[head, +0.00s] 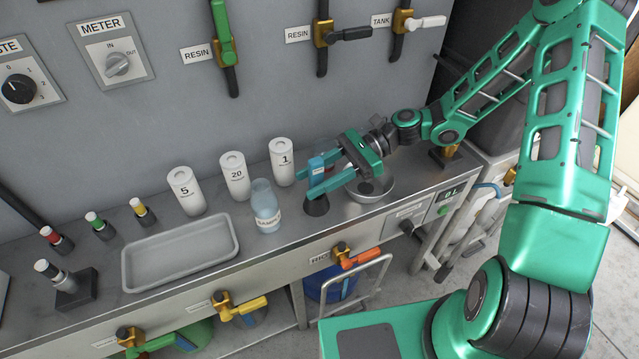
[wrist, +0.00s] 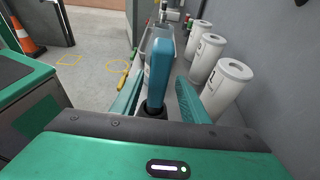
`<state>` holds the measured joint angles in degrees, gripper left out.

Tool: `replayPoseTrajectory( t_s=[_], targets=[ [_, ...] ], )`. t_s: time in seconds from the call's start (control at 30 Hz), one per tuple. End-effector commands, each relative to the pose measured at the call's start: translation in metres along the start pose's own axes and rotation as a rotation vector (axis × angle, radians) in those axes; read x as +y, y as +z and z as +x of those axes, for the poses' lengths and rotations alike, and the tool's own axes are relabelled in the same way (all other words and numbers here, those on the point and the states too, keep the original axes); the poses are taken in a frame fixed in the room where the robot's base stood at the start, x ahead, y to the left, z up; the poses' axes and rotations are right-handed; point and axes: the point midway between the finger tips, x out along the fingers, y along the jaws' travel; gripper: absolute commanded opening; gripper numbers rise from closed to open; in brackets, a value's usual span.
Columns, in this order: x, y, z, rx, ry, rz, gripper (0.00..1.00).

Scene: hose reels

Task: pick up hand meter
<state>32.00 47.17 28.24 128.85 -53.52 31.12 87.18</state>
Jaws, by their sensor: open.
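The hand meter is a blue upright device (head: 316,171) standing in a dark holder (head: 316,206) on the steel bench. In the wrist view the blue hand meter (wrist: 160,72) rises between my two green fingers, with its lower end in the black holder (wrist: 153,108). My gripper (head: 324,174) is open, with one finger on each side of the meter. In the wrist view, gaps show between the meter and both fingers of my gripper (wrist: 158,98). Part of the meter is hidden behind a finger in the head view.
A metal bowl (head: 371,190) sits just right of the holder. A pale blue bottle (head: 265,207) and several white canisters (head: 235,177) stand to the left and behind. A grey tray (head: 180,252) lies farther left. The wall with valves rises behind the bench.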

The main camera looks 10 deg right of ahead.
Motion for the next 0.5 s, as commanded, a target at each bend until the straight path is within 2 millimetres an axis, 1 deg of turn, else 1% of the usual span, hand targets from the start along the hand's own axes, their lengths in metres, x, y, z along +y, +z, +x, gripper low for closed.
replayPoseTrajectory(
  t_s=[0.03,0.2,0.33,0.5],
  targets=[
    [0.001,0.001,0.009,-0.001,0.004,0.001,0.41],
    [0.001,0.001,0.029,-0.001,0.003,0.0,0.41],
    [0.001,0.001,0.035,0.0,0.001,0.0,0.41],
    [0.001,0.001,0.035,0.0,0.001,0.0,0.41]
  ],
)
